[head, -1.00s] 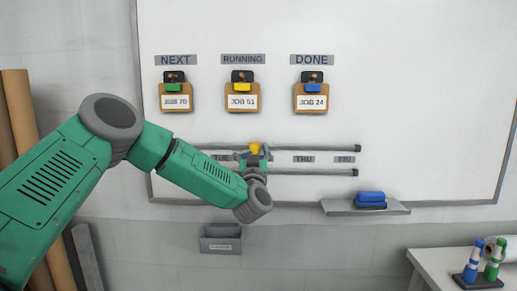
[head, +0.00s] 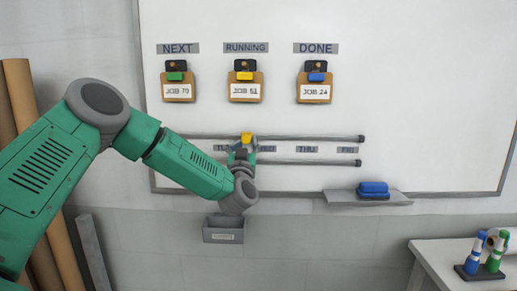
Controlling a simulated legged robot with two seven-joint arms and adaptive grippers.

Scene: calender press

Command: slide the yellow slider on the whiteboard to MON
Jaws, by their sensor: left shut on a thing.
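The yellow slider (head: 246,138) sits on the upper of two dark rails (head: 310,138) on the whiteboard (head: 430,80). It stands between a partly hidden day label (head: 221,148) on its left and another (head: 267,149) on its right. The THU label (head: 307,149) and FRI label (head: 347,150) lie further right. My green arm covers the left part of the rails, and no MON label can be read. My left gripper (head: 243,149) is shut on the yellow slider from below; its fingers are small and partly hidden. My right gripper is not in view.
Three job clipboards (head: 246,92) hang above the rails under NEXT, RUNNING and DONE. A ledge with a blue eraser (head: 373,188) is at lower right. A grey bin (head: 223,229) is on the wall below my left wrist. Markers (head: 486,253) stand on a table at right.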

